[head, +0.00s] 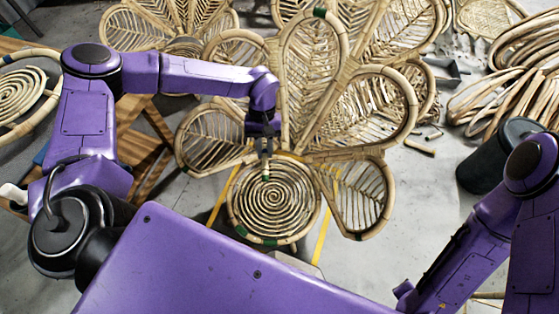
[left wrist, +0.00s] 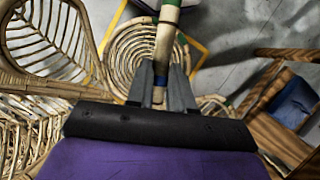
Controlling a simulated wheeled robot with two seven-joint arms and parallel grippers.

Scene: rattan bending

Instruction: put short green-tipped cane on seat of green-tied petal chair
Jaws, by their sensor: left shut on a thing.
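The green-tied petal chair (head: 336,90) stands in the middle of the head view, with a fan of petals and green ties. Its round spiral seat (head: 243,213) faces me and also shows in the left wrist view (left wrist: 121,52). My left gripper (head: 265,152) is above the back part of the seat. It is shut on the short green-tipped cane (left wrist: 166,38), which points away from the jaws over the seat in the left wrist view. I cannot tell whether the cane touches the seat. My right gripper is out of view; only its arm shows at the right.
Another petal chair (head: 133,28) stands at the back left. A slatted wooden piece (head: 150,150) is behind my left arm. A dark bucket (head: 489,160) and rattan coils (head: 490,102) are at the right. Small scraps lie on the floor right of the chair.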

